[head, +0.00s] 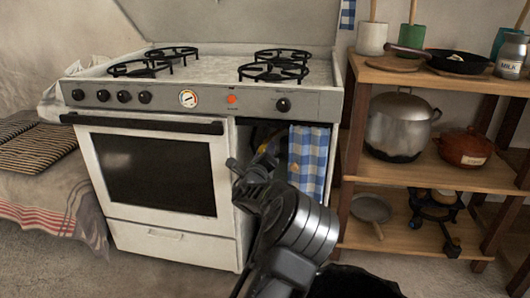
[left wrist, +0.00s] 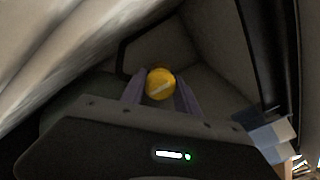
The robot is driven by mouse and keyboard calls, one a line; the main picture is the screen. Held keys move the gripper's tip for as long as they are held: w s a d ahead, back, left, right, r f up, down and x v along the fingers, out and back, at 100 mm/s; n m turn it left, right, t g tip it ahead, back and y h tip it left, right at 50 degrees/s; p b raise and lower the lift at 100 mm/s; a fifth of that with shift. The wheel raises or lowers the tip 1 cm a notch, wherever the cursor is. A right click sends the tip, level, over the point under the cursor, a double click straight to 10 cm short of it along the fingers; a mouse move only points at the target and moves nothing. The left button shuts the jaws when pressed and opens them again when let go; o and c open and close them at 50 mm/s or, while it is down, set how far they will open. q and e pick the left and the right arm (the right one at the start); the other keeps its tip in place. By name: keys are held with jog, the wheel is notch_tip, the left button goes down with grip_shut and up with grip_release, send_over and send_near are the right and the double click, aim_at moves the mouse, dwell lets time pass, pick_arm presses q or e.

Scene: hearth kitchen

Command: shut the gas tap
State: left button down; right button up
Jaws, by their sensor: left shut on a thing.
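The gas tap shows in the left wrist view as a round yellow knob (left wrist: 161,82) with a paler bar slanting across its face. My left gripper (left wrist: 160,98) is shut on it, with one purple-grey finger on each side. In the head view my left gripper (head: 264,160) reaches into the dark open compartment at the right of the white stove (head: 160,225), beside the blue checked curtain. The tap is mostly hidden there by the gripper and the shadow. My right gripper is in neither view.
A blue and white checked curtain (head: 308,155) hangs close to the right of my left gripper. A wooden shelf (head: 415,175) with pots stands right of the stove. A cloth-covered bench (head: 40,190) is on the left. Open floor lies in front of the stove.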

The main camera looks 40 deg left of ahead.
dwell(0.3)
pick_arm(q)
jog(key=c, duration=0.9)
grip_release()
jog(key=p+v, duration=0.2)
jog(key=v, duration=0.5)
jog(key=shift+s+p, duration=0.4)
jog(key=shift+d, duration=0.15)
